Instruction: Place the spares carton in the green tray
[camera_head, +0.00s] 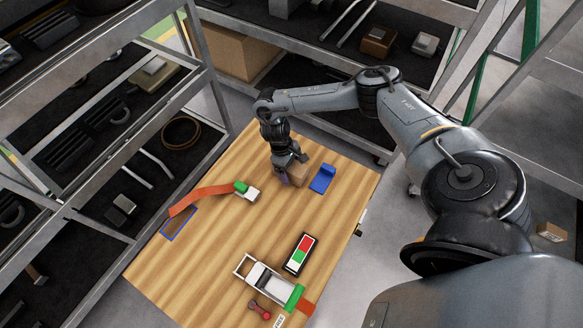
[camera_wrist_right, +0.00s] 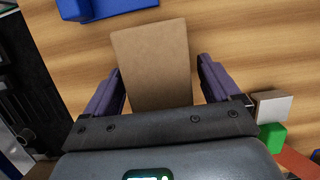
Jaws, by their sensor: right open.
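The spares carton, a plain brown box (camera_head: 298,175), stands on the wooden table near its far edge. In the right wrist view the carton (camera_wrist_right: 152,62) lies between the two purple fingers. My right gripper (camera_head: 286,172) is down at the carton, open, with a finger on each side; it also shows in the right wrist view (camera_wrist_right: 160,78). Gaps show between fingers and carton there. The gripper hides part of the carton in the head view. I cannot make out a green tray for certain. My left gripper is not in view.
An orange strap (camera_head: 200,196) with a green and white end lies left. A black case with red, white and green panels (camera_head: 300,254) and a white frame (camera_head: 262,277) lie nearer. Shelves (camera_head: 110,120) border the left.

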